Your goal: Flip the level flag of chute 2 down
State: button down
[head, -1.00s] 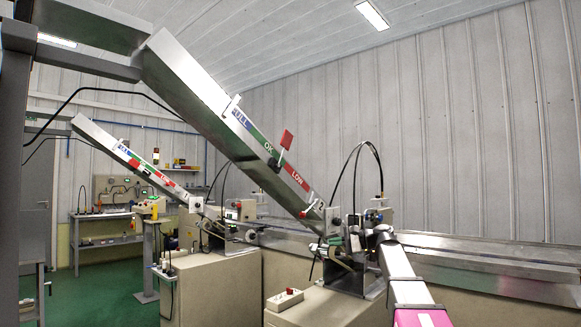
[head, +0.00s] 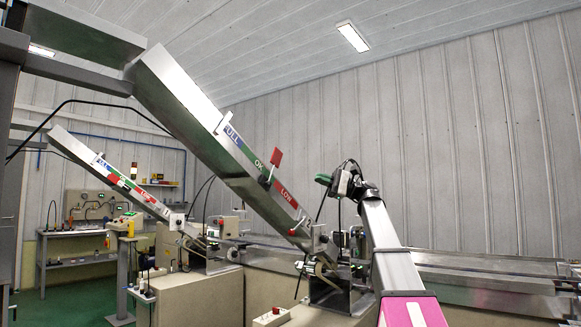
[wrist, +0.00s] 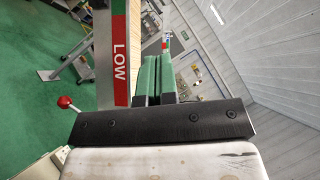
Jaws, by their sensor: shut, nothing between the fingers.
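The nearer chute (head: 190,95), seemingly chute 2, slopes down to the right in the head view. Its side strip reads FULL, OK and LOW from top to bottom. A red level flag (head: 276,157) stands up from a dark pivot (head: 264,181) near the OK band. My gripper (head: 322,179) has green fingers and is right of the flag, apart from it. In the wrist view my gripper (wrist: 158,60) is shut and empty, beside the red LOW band (wrist: 120,50). The flag is not clearly visible there.
A farther chute (head: 95,155) with a similar strip slopes on the left. A red ball knob (wrist: 65,102) is left of my gripper in the wrist view. A metal conveyor (head: 480,280) runs along the right. A black cable arches near the chute's lower end.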

aim_at(275, 165)
jog(key=s+x, duration=0.2)
jog(key=x, duration=1)
jog(key=shift+s+a+r, duration=0.15)
jog(key=shift+s+r, duration=0.2)
jog(key=shift+r, duration=0.15)
jog(key=shift+a+r, duration=0.1)
jog(key=shift+s+r+n+h, duration=0.2)
jog(key=shift+n+h, duration=0.1)
jog(key=shift+n, duration=0.1)
